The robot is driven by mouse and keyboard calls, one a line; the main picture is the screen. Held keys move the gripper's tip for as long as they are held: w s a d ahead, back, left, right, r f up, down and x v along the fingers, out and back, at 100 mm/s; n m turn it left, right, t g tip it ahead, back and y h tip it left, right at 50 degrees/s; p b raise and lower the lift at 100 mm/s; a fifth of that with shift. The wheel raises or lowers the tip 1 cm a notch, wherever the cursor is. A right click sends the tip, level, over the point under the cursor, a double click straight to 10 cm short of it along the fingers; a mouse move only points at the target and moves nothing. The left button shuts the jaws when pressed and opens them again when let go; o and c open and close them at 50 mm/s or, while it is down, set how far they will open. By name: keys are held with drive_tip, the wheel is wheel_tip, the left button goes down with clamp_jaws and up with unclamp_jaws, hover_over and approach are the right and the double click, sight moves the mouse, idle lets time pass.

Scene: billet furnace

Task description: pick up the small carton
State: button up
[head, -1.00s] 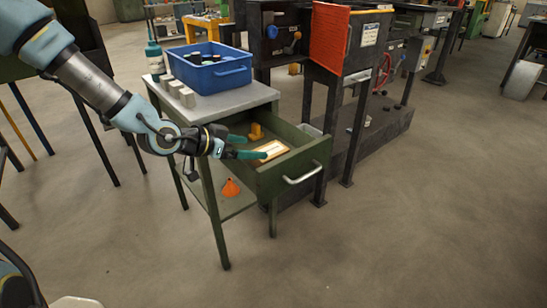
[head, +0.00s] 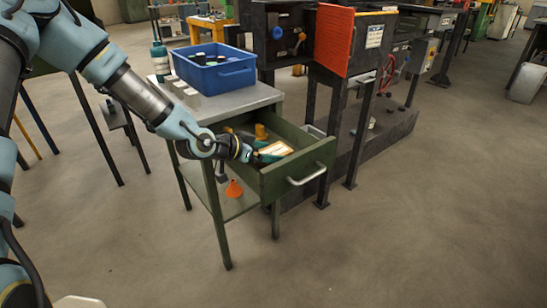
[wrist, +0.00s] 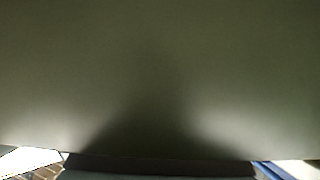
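The small carton (head: 275,149), tan with a pale top, is in the open green drawer (head: 318,156) in the head view. My gripper (head: 264,152) reaches into the drawer from the left, with its teal fingers at the carton's left end. The fingers and the drawer's near side hide part of the carton. I cannot tell whether the fingers are closed on it or only beside it. In the wrist view, a plain dark greenish surface fills nearly everything, and neither the carton nor the fingertips can be made out.
A yellow item (head: 261,131) lies further back in the drawer. On the bench top (head: 240,101) stand a blue bin (head: 222,78), a teal bottle (head: 159,60) and grey blocks (head: 180,86). An orange funnel (head: 234,189) is on the shelf below. Dark machinery stands to the right.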

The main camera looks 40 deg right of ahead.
drive_tip(key=shift+r, duration=0.1)
clamp_jaws()
idle(0.5)
